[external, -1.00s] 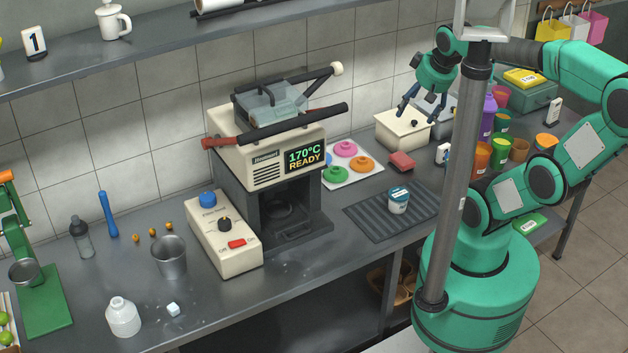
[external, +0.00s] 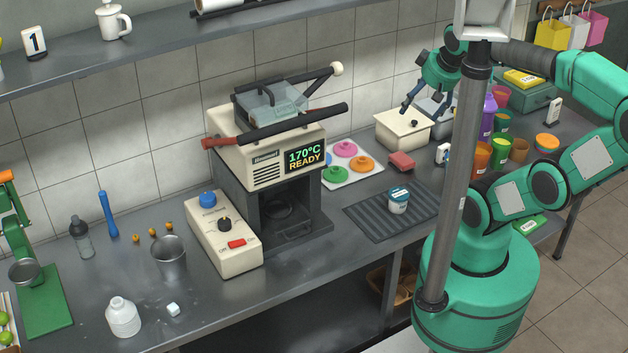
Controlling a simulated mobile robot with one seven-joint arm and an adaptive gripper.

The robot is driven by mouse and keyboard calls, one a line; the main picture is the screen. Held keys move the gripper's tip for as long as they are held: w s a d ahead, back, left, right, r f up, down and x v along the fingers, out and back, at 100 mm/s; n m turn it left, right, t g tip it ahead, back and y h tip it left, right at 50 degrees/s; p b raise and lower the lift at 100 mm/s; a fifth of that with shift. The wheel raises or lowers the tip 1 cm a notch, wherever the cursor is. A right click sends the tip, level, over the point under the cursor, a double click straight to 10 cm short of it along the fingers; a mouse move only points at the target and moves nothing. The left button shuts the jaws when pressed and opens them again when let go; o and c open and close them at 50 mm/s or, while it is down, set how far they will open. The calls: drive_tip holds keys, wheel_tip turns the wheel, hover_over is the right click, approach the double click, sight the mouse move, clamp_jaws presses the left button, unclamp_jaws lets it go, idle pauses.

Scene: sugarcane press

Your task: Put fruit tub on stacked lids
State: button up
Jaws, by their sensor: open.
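I cannot tell whether any are stacked. My gripper (external: 421,107) is open and empty, pointing down above the cream box, behind and above the tub.
The press (external: 267,160) stands left of the discs. Coloured cups (external: 482,157) crowd the counter at right. The grey pole (external: 464,170) crosses the view.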

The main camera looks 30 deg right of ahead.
drive_tip(key=w+f+m+g+p, duration=0.1)
drive_tip(key=w+f+g, duration=0.1)
drive_tip(key=w+f, duration=0.3)
drive_tip(key=m+g+p, duration=0.3)
drive_tip(key=g, duration=0.1)
hover_over(399, 193)
wheel_tip(399, 193, down, 23)
drive_tip(key=shift+a+f, duration=0.15)
drive_tip(key=shift+f, duration=0.1)
drive_tip(key=shift+f+b, duration=0.15)
drive_tip(key=shift+b, duration=0.15)
wheel_tip(399, 193, down, 7)
drive_tip(key=shift+s+f+b, duration=0.1)
drive_tip(key=shift+f+b, duration=0.1)
drive_tip(key=shift+b, duration=0.55)
drive_tip(key=shift+f, duration=0.4)
drive_tip(key=shift+f, duration=0.15)
drive_tip(key=shift+f+b, duration=0.8)
drive_tip(key=shift+f, duration=1.7)
